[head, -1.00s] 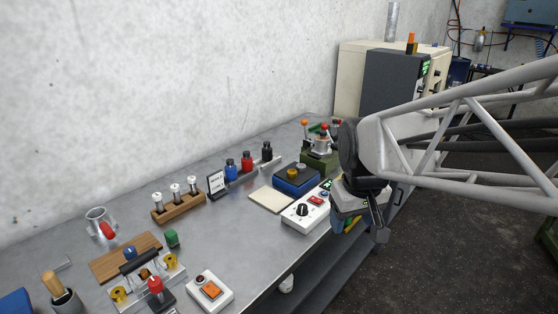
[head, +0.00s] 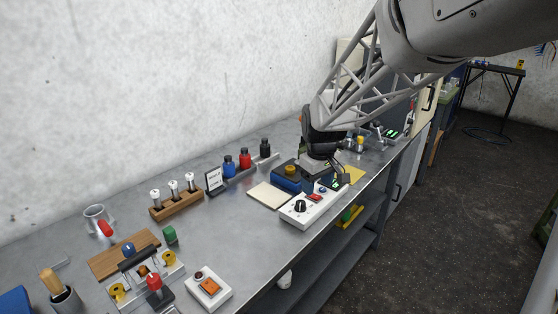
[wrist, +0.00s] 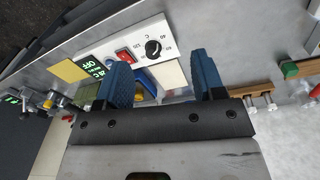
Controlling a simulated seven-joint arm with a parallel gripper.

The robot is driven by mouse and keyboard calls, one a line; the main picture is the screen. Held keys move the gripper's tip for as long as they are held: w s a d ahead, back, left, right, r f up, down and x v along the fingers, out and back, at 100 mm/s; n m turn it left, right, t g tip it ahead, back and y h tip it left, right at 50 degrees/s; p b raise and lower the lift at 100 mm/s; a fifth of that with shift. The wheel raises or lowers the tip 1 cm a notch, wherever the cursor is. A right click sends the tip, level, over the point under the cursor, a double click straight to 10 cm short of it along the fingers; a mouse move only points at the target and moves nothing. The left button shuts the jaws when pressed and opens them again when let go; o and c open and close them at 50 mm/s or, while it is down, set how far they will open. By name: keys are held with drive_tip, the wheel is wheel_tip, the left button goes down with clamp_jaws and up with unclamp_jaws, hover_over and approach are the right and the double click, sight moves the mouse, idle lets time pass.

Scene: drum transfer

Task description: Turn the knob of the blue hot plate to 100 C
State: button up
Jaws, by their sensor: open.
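The white control box (head: 312,207) stands at the bench's front edge, with a black knob (head: 300,206), a red switch (head: 315,197) and a green display. In the wrist view the knob (wrist: 153,48) has a temperature scale around it, and the display (wrist: 89,64) reads OFF. Just behind the box is the blue hot plate (head: 283,183) with a brass-coloured piece on top; my gripper partly hides it. My gripper (wrist: 161,76) is open and empty, blue fingers apart, above the bench near the display end of the box. The knob's exact setting is too small to read.
A cream pad (head: 269,195) lies left of the hot plate. Blue, red and black bottles (head: 245,160) stand behind it. A yellow pad (head: 354,174) lies right of my gripper.

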sight(301, 202)
drive_tip(key=w+f+n, duration=0.1)
drive_tip(key=w+f, duration=0.2)
drive_tip(key=w, duration=0.1)
drive_tip(key=w+a+f, duration=0.1)
drive_tip(key=w+f, duration=0.1)
drive_tip(key=w, duration=0.1)
drive_tip(key=w+a+f+n, duration=0.1)
drive_tip(key=w+f, duration=0.2)
drive_tip(key=w, duration=0.1)
drive_tip(key=shift+w+a+f+n+g, duration=0.15)
drive_tip(key=shift+w+f+n+g, duration=0.15)
drive_tip(key=shift+w+g, duration=0.1)
drive_tip(key=shift+s, duration=0.1)
drive_tip(key=shift+f, duration=3.9)
drive_tip(key=shift+c, duration=0.3)
drive_tip(key=c, duration=0.9)
drive_tip(key=shift+o, duration=0.2)
